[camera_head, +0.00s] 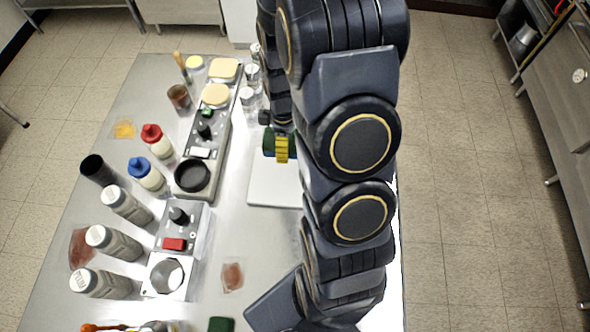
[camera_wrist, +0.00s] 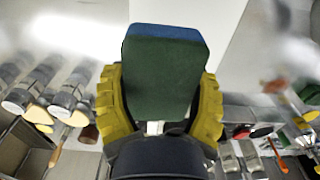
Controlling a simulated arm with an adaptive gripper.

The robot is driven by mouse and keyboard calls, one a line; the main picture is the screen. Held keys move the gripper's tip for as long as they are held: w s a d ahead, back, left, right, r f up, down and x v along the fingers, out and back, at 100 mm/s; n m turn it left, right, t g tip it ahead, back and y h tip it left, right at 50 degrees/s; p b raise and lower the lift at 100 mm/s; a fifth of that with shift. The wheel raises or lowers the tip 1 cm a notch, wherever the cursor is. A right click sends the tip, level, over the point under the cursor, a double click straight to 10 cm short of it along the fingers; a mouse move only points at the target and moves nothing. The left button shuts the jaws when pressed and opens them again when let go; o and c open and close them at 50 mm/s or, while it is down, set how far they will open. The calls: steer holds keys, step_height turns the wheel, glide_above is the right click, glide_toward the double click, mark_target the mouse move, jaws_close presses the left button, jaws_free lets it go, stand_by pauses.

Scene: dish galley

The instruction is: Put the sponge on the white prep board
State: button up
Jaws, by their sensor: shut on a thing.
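The sponge (camera_wrist: 165,75) is a block with a dark green face and a blue side. My gripper (camera_wrist: 160,100) has yellow ribbed fingers, shut on the sponge from both sides in the wrist view. In the head view the yellow finger (camera_head: 282,149) and the green sponge (camera_head: 268,141) show just left of my arm, at the far edge of the white prep board (camera_head: 270,190). My arm hides the right part of the board. I cannot tell whether the sponge touches the board. Another dark green piece (camera_head: 221,324) lies at the bottom edge of the head view.
Left of the board stand a long grey unit with a black round dish (camera_head: 192,176) and a second unit with a red button (camera_head: 174,244). Bottles with red (camera_head: 152,133) and blue caps (camera_head: 138,167) and several grey shakers line the left. Clear jars (camera_head: 250,98) stand beyond the board.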

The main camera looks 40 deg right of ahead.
mark_target(286, 165)
steer(key=shift+f, duration=3.95)
steer(key=shift+f, duration=0.15)
steer(key=o, duration=0.8)
